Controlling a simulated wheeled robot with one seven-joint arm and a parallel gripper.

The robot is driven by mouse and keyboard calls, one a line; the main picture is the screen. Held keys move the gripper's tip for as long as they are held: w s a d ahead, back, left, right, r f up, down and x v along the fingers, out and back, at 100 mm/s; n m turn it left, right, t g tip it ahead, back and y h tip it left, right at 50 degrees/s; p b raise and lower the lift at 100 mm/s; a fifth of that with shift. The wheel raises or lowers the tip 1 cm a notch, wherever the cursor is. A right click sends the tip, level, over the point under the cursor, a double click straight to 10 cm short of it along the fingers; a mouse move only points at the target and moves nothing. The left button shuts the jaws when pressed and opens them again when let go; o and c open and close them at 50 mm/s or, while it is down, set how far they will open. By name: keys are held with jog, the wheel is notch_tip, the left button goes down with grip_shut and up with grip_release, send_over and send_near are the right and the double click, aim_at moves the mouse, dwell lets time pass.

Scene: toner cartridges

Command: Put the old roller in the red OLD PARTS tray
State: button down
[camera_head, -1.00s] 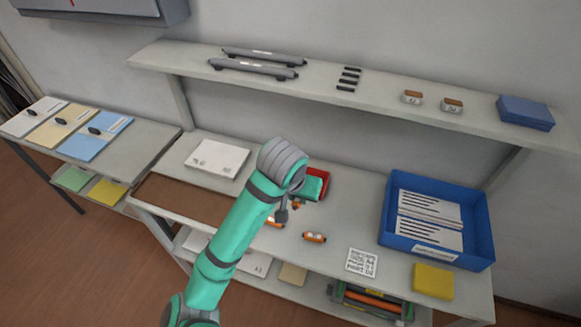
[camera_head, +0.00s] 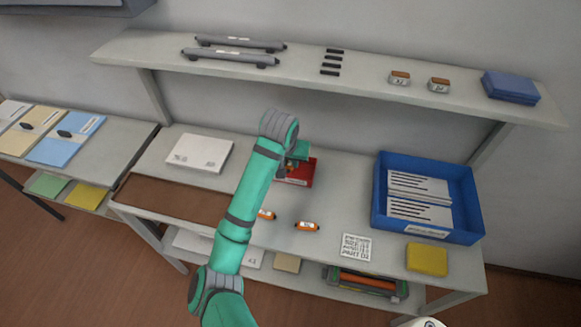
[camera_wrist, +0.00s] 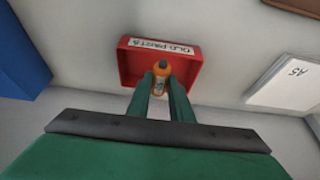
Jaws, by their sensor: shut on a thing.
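My gripper (camera_wrist: 161,86) is shut on a small orange roller (camera_wrist: 161,69) with a pale label. In the wrist view the roller stands out against the inside of the red tray (camera_wrist: 190,75), whose white label reads OLD PARTS. It looks to be above or inside the tray; its height cannot be told. In the head view my gripper (camera_head: 289,171) is at the left part of the red tray (camera_head: 306,175), and my arm hides some of both. Two similar orange rollers lie on the bench, one beside my arm (camera_head: 266,214) and one farther right (camera_head: 307,226).
A blue tray (camera_head: 475,205) with white packs stands at the right, a yellow block (camera_head: 427,257) before it. A printed card (camera_head: 356,247) lies nearby. A shelf (camera_head: 310,72) runs behind and above.

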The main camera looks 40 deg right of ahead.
aim_at(294, 174)
jog(key=shift+w+d+f, duration=0.2)
jog(key=shift+d+f, duration=0.3)
jog(key=shift+f, duration=0.15)
jog(key=shift+w+d+f, duration=0.2)
jog(key=shift+d+f, duration=0.25)
jog(key=shift+f, duration=0.15)
jog(key=shift+w+d+f, duration=0.1)
jog(key=shift+f, duration=0.25)
notch_tip(294, 174, down, 3)
jog(key=shift+r, duration=0.2)
jog(key=shift+w, duration=0.1)
jog(key=shift+w, duration=0.1)
jog(key=c, duration=1.6)
grip_release()
jog(key=shift+a+f, duration=0.1)
jog(key=shift+a, duration=0.2)
jog(key=shift+d, duration=0.3)
jog(key=shift+s+d, duration=0.1)
jog(key=shift+s, duration=0.15)
jog(key=v, duration=1.2)
jog(key=shift+a, duration=0.2)
